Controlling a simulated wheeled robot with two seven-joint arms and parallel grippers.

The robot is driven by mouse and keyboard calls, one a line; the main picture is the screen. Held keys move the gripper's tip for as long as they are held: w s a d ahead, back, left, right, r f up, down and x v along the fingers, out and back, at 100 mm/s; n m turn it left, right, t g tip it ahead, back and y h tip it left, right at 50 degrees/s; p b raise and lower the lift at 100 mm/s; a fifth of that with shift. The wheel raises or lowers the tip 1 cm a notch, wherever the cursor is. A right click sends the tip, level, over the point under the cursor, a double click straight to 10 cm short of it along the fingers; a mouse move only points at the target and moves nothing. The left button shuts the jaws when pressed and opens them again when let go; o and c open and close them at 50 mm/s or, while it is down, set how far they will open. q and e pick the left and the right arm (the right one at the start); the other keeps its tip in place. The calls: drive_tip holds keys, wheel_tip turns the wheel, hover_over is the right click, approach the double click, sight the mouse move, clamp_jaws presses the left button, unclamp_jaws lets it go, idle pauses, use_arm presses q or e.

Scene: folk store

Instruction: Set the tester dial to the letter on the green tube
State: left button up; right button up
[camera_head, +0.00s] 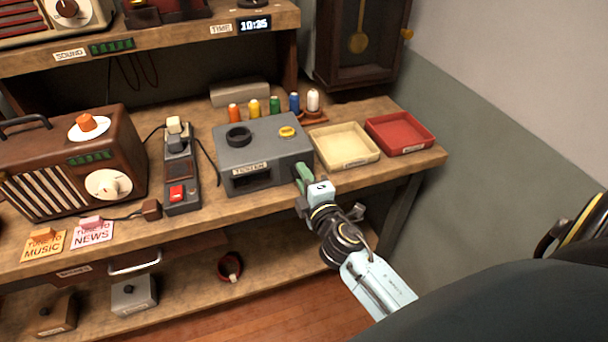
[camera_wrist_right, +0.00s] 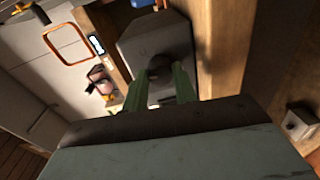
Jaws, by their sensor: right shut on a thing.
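The grey tester (camera_head: 240,160) stands near the middle of the bench, with a black ring and a yellow knob on top and a dark window in front. My right gripper (camera_head: 302,180) is at its front right corner, its green fingers against it. In the right wrist view the two green fingers (camera_wrist_right: 160,75) close around a dark round dial (camera_wrist_right: 158,66) on the grey tester (camera_wrist_right: 150,38). The dial's letters cannot be read. The green tube (camera_head: 275,105) stands behind the tester in a row of coloured tubes; its letter is too small to read. My left gripper is not in view.
A cream tray (camera_head: 345,160) and a red tray (camera_head: 425,147) lie right of the tester. A dark handset-like device (camera_head: 181,180) with a red button and a brown radio (camera_head: 120,150) stand to the left. A tall clock (camera_head: 360,70) is behind.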

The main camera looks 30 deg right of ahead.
drive_tip(key=shift+n, duration=0.9)
drive_tip(key=n+p, duration=0.1)
drive_tip(key=n, duration=0.1)
drive_tip(key=shift+n, duration=0.3)
drive_tip(key=n+p, duration=0.1)
drive_tip(key=n, duration=0.1)
drive_tip(key=shift+r+n+h, duration=0.1)
drive_tip(key=shift+n+h, duration=0.2)
drive_tip(key=n+p, duration=0.1)
drive_tip(key=n, duration=0.3)
drive_tip(key=shift+a, duration=0.1)
drive_tip(key=shift+n+h+p, duration=0.3)
drive_tip(key=shift+n+p, duration=0.4)
drive_tip(key=shift+n, duration=0.8)
drive_tip(key=o, duration=1)
drive_tip(key=shift+c, duration=0.2)
